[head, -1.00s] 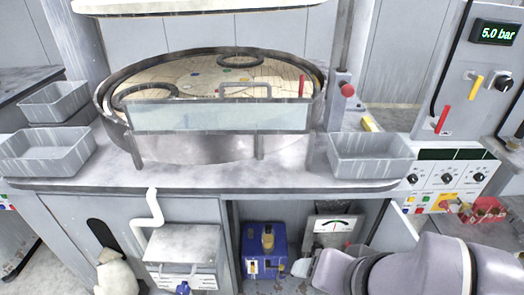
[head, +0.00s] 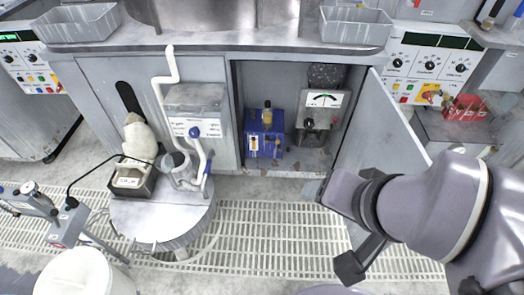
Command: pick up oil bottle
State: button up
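I cannot pick out the oil bottle with certainty. My arm reaches in from the right. A dark part of my gripper (head: 356,262) shows low in the picture, over the floor grating and in front of the open cabinet. I see nothing held.
The open cabinet (head: 235,105) holds a blue pump unit (head: 265,135) and a gauge box (head: 323,103). Its door (head: 383,125) stands open near my arm. A round drum (head: 165,218) with a pale sack-like object (head: 138,137) is at left. The grating (head: 270,235) between is clear.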

aim_at(267, 109)
jog(key=i+l+u, duration=0.3)
jog(key=i, duration=0.2)
jog(key=i+l+u, duration=0.3)
jog(key=i, duration=0.45)
